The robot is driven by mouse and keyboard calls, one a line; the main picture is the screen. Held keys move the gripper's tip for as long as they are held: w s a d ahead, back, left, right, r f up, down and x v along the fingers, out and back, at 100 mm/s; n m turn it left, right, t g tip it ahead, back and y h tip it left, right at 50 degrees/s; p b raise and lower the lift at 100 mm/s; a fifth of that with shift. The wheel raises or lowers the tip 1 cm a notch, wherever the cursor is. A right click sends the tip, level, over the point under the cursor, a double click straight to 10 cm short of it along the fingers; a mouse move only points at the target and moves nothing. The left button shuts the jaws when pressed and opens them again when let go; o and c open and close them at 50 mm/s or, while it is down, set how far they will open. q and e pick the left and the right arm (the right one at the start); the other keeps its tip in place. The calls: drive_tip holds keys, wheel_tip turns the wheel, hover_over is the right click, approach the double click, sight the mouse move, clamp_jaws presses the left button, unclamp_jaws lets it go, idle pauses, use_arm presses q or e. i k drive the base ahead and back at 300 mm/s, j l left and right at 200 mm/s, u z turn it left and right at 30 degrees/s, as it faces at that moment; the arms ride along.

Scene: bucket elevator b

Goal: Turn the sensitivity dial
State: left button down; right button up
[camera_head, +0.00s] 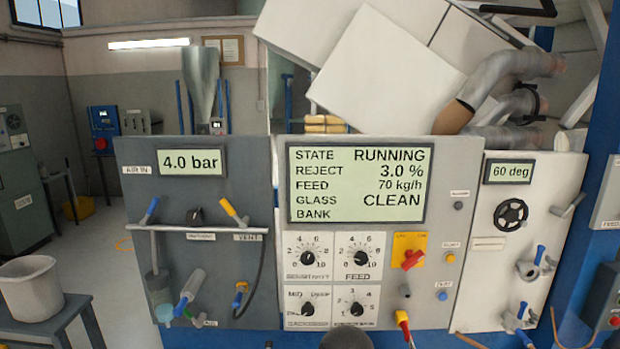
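The sensitivity dial (307,257) is a black round knob on a white square scale plate marked SENSITIVITY. It sits at the upper left of a group of dials on the middle control panel, below the display. The scale runs up to 10; the exact knob setting is too small to read. Neither of my grippers can be made out in the head view. A dark rounded shape at the bottom centre edge is too cut off to identify.
The feed dial (361,258) is just right of the sensitivity dial. Two more dials (307,310) (357,308) are below. A red switch on a yellow plate (410,252) is further right. Levers and a hose project from the grey panel (130,240) at left.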

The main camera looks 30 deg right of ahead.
sight(307, 258)
drive_tip(key=z, duration=1.5)
